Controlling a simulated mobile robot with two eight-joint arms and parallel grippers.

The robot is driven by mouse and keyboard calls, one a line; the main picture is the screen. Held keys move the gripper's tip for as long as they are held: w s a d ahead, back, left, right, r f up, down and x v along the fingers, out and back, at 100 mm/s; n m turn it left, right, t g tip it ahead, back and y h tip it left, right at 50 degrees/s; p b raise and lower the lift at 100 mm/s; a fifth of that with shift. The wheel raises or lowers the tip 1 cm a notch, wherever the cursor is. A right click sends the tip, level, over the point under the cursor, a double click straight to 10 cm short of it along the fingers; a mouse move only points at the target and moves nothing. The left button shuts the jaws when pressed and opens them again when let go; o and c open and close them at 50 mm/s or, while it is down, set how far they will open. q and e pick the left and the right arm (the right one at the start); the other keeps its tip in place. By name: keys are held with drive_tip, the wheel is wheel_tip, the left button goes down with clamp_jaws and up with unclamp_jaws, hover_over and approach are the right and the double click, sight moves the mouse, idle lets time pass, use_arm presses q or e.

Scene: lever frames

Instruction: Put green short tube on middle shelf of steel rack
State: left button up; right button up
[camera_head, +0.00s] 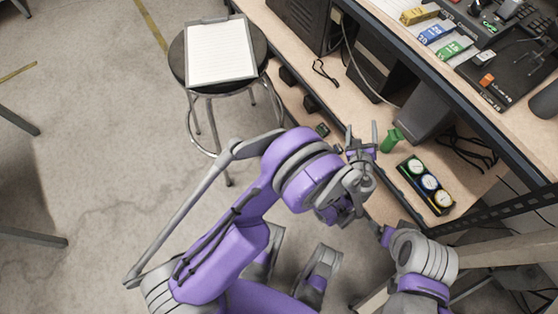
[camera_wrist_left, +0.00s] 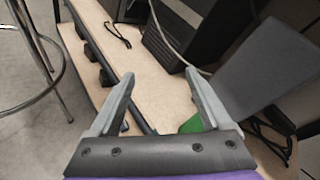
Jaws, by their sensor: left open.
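The green short tube (camera_head: 391,140) stands on the lower visible wooden shelf (camera_head: 330,110) of a dark-framed rack (camera_head: 440,82). My left gripper (camera_head: 362,138) is open, with its fingers just left of the tube in the head view. In the left wrist view the open jaws (camera_wrist_left: 160,85) have only bare shelf showing between the tips. The green tube (camera_wrist_left: 192,124) shows there partly, low by the right finger, which hides some of it. My right arm's end (camera_head: 385,235) is at lower right; its fingers are not clear.
Dark computer cases (camera_head: 380,65) stand farther back. The upper shelf holds coloured blocks (camera_head: 436,34) and panels. A stool (camera_head: 178,62) with a clipboard (camera_head: 220,50) stands left.

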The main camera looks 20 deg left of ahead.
use_arm(q)
drive_tip(key=s+a+r+n+g+y, duration=0.1)
drive_tip(key=s+a+r+n+g, duration=0.25)
drive_tip(key=a+n, duration=0.4)
drive_tip(key=s+a+r+n+g, duration=0.3)
drive_tip(key=s+a+r+n, duration=0.15)
drive_tip(key=a, duration=0.65)
drive_tip(key=s+a+r+n+g+h, duration=0.1)
drive_tip(key=s+a+n+g+h, duration=0.1)
drive_tip(key=s+n, duration=0.6)
drive_tip(key=s+a+r+n+g+h, duration=0.1)
drive_tip(key=s+a+n+g+h, duration=0.1)
drive_tip(key=s+n, duration=0.6)
drive_tip(key=s, duration=0.6)
drive_tip(key=shift+s+r, duration=0.25)
drive_tip(key=shift+s, duration=0.15)
drive_tip(key=shift+w, duration=0.1)
